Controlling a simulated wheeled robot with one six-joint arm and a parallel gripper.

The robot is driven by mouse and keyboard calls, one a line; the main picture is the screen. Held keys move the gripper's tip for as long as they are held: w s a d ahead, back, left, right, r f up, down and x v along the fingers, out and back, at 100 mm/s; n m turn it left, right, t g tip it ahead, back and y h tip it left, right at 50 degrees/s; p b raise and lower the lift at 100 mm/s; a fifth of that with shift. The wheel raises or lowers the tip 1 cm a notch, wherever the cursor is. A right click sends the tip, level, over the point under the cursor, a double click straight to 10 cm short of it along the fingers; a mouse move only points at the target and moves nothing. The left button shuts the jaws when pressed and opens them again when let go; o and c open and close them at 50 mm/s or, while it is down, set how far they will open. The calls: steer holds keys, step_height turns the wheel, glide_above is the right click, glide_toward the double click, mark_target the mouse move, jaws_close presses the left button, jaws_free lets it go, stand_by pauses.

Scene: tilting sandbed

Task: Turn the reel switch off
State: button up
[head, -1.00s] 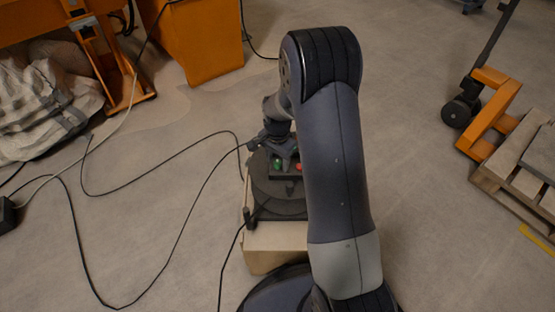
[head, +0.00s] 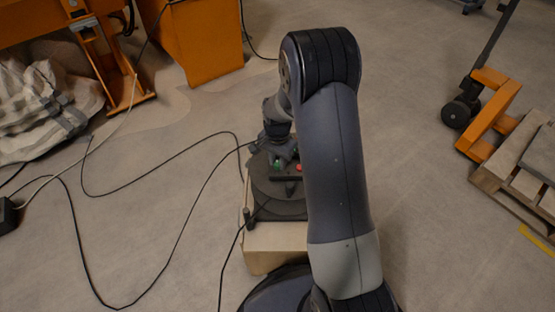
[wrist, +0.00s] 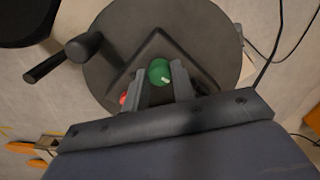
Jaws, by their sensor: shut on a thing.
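The reel is a dark round drum (head: 275,205) in the head view, and its disc (wrist: 215,35) fills much of the wrist view. On its raised dark panel sit a green knob (wrist: 159,71) with a short white mark and a red button (wrist: 124,99). The red button also shows in the head view (head: 298,167). My gripper (wrist: 161,77) is shut on the green knob, one finger on each side of it. In the head view my gripper (head: 281,160) is over the panel and mostly hides the green knob.
The reel stands on a pale box (head: 270,250). A dark handle (wrist: 84,46) sticks out at the disc's edge. Black cables (head: 190,150) run over the floor on the left. An orange pallet truck (head: 485,110) and a wooden pallet (head: 490,182) stand at the right.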

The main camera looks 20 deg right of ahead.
mark_target(277, 163)
steer(key=n+p, duration=0.1)
steer(key=n, duration=0.4)
steer(key=n+p, duration=0.1)
steer(key=n, duration=0.4)
steer(key=shift+n, duration=0.3)
stand_by(0.4)
steer(key=o, duration=1)
step_height(277, 163, up, 11)
steer(key=p, duration=0.3)
steer(key=shift+f, duration=0.1)
